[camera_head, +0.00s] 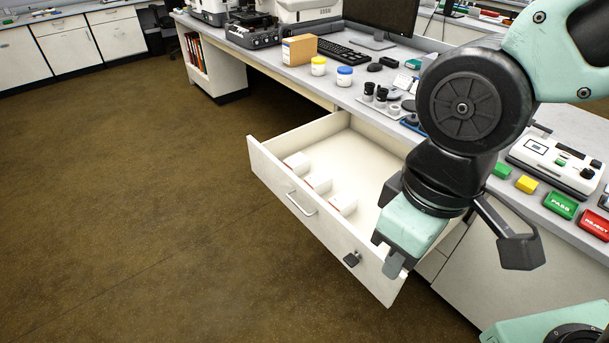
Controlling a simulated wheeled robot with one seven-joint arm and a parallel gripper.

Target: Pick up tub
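Two small white tubs stand upright on the desk beside the keyboard. One tub has a yellow lid (318,66), and the other has a blue lid (344,76). The frame does not show which of them is the task's tub. My gripper (392,264) hangs over the right end of the open drawer, to the lower right of both tubs and well apart from them. Its teal housing hides most of its fingers, so I cannot tell how far apart they are. I see nothing held in it.
The open drawer (265,164) juts out below the desk and holds several small white boxes. A cardboard box (299,49), keyboard (341,53), monitor (381,14) and black eyepieces (381,95) surround the tubs. Green PASS (560,205) and red REJECT (595,224) blocks lie right. Open floor lies left.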

